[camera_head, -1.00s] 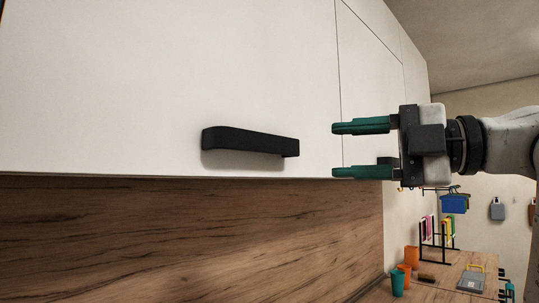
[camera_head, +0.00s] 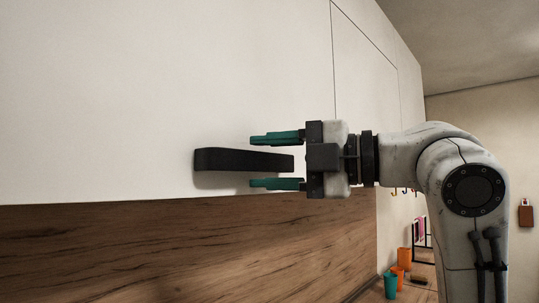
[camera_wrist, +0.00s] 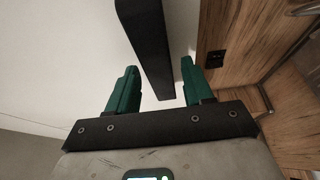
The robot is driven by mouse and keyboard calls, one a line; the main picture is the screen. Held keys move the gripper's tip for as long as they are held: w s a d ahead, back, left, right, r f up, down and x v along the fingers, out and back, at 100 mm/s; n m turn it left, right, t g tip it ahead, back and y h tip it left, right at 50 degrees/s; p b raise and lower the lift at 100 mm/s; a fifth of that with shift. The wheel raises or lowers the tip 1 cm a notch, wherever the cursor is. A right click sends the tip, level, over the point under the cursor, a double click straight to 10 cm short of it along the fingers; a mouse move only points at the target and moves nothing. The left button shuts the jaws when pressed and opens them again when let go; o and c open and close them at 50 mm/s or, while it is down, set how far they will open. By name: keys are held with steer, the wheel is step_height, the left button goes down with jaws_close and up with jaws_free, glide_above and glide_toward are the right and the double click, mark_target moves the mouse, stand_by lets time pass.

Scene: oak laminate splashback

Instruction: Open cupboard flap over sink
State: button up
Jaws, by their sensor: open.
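The white cupboard flap (camera_head: 110,100) fills the left of the head view and looks shut. Its black bar handle (camera_head: 235,159) sits near the lower edge of the flap. My gripper (camera_head: 277,161) is open, with one green finger above the handle's right end and one below it. In the wrist view the handle (camera_wrist: 147,40) runs down between the two green fingers of my gripper (camera_wrist: 160,85), with a gap to each finger.
A wooden splashback (camera_head: 180,245) lies below the flap. Another white cupboard door (camera_head: 365,75) is to the right. Orange cups (camera_head: 404,258) and a teal cup (camera_head: 390,284) stand on the worktop at lower right. The sink is not in view. A dark socket (camera_wrist: 216,58) shows on the wood.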

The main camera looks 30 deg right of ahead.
steer(key=shift+c, duration=0.5)
jaws_close()
